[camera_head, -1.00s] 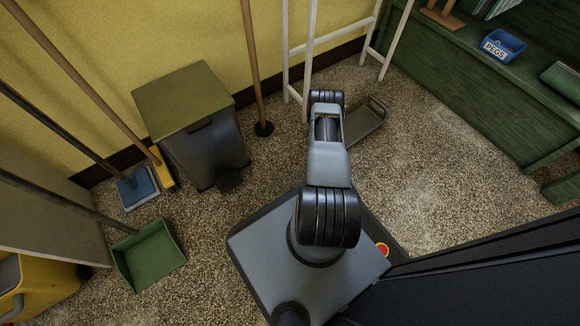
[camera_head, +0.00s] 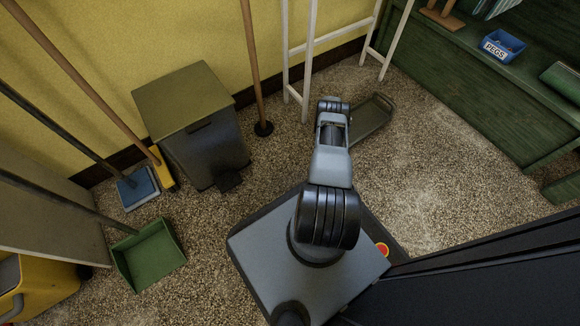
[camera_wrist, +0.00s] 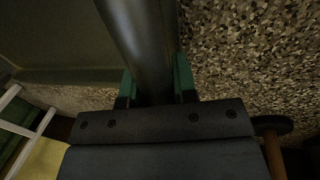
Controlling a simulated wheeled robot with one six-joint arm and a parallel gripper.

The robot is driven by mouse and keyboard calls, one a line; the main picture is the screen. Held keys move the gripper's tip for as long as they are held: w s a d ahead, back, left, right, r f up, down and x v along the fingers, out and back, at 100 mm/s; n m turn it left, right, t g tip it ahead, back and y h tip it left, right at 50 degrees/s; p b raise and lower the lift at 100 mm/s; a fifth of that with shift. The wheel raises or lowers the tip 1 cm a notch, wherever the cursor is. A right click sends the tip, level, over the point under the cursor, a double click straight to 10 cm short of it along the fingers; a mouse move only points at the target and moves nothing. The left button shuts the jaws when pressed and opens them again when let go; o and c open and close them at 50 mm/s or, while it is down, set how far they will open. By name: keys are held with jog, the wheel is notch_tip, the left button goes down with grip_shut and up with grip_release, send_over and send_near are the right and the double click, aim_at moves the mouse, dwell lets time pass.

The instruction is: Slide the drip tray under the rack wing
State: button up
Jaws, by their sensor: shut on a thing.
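The drip tray (camera_head: 373,115) is a shallow, dark grey-green tray near the floor, partly hidden by my arm in the head view. It lies to the right of my wrist, close to the feet of the white rack (camera_head: 309,62). In the wrist view the tray (camera_wrist: 60,45) fills the upper left. My gripper (camera_wrist: 157,86) has green fingertips on both sides of a dark rounded bar and is shut on it; the bar appears to be part of the tray. In the head view my arm hides the fingertips. I cannot tell whether the tray touches the floor.
A pedal bin (camera_head: 203,135) stands left of my arm, with a wooden pole (camera_head: 252,65) beside it. A green dustpan (camera_head: 148,256) lies at lower left. A green bench (camera_head: 480,80) with a blue pegs box (camera_head: 502,46) stands at right. Speckled floor (camera_head: 440,190) is open before it.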

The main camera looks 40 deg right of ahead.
jog(key=shift+d, duration=1.45)
jog(key=o, duration=0.9)
jog(key=shift+r, duration=0.1)
jog(key=shift+r+p, duration=2.45)
jog(key=shift+r, duration=0.5)
